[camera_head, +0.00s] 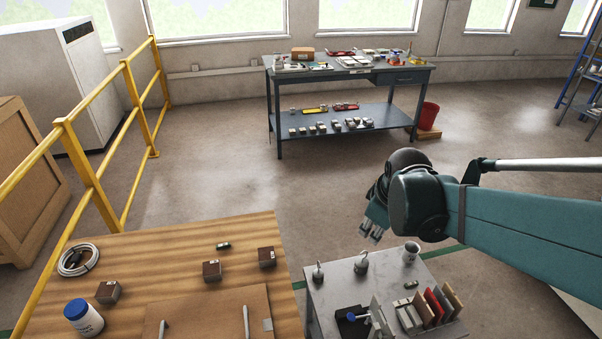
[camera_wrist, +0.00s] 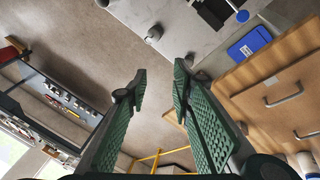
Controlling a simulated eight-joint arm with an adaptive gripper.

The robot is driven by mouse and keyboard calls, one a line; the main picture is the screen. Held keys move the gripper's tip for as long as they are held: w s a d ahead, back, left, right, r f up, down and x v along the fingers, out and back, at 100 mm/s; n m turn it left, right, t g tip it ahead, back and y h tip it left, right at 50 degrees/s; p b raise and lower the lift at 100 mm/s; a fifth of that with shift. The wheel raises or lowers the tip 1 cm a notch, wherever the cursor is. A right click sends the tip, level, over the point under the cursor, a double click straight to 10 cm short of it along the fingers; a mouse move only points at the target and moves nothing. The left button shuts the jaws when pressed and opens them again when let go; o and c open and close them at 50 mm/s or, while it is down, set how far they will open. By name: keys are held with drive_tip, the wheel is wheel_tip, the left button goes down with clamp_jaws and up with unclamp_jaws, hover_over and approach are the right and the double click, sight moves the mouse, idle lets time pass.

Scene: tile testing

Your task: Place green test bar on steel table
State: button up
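The steel table (camera_head: 335,290) has a grey metal top and stands at the bottom centre of the head view; part of its top also shows in the wrist view (camera_wrist: 180,32). A small dark bar, perhaps green, (camera_head: 223,246) lies on the wooden table (camera_head: 150,250) to the left. Another small dark piece (camera_head: 411,285) lies on the steel table; I cannot tell which is the green test bar. My gripper (camera_head: 371,235) is in the air beyond the steel table's far edge. In the wrist view its green padded fingers (camera_wrist: 158,92) are apart with nothing between them.
The wooden table carries brown blocks (camera_head: 211,270), a coiled cable (camera_head: 78,260) and a blue-lidded jar (camera_head: 83,318). A yellow railing (camera_head: 93,180) stands left.

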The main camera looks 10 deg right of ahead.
drive_tip(key=s+a+r+m+t, duration=0.1)
drive_tip(key=s+a+r+m, duration=0.2)
drive_tip(key=s+a, duration=0.2)
drive_tip(key=s+a+r+m+t+y, duration=0.1)
drive_tip(key=s+a+r+m+t, duration=0.1)
drive_tip(key=a, duration=0.5)
drive_tip(key=s+r+m, duration=0.1)
drive_tip(key=s+m, duration=0.1)
drive_tip(key=s, duration=0.1)
drive_tip(key=shift+a+r, duration=0.3)
drive_tip(key=shift+r, duration=0.05)
drive_tip(key=shift+o, duration=0.7)
